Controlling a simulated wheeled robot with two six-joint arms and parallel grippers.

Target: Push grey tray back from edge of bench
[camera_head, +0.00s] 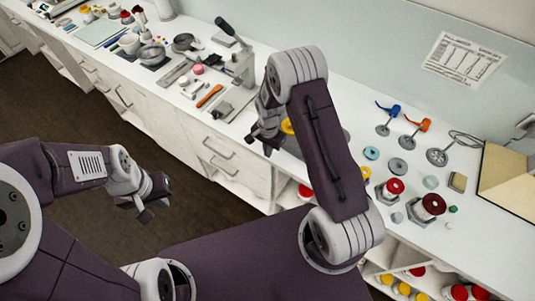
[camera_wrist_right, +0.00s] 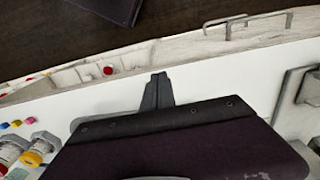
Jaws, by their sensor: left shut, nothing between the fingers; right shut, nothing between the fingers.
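A grey rounded edge (camera_head: 346,136) shows beside my right forearm in the head view. It may be the grey tray, but my arm hides most of it and I cannot tell its full outline. My right gripper (camera_head: 266,144) points down over the front edge of the bench, left of that piece. In the right wrist view its dark fingers (camera_wrist_right: 157,91) are together and empty above the white bench top. I cannot tell whether they touch anything. My left gripper (camera_head: 145,208) is shut and empty, out over the floor and away from the bench.
A lever press (camera_head: 238,62) stands left of my right gripper. Jars with red lids (camera_head: 429,206) stand to the right, near blue and orange handled tools (camera_head: 387,115). Drawers (camera_head: 222,152) with handles line the bench front.

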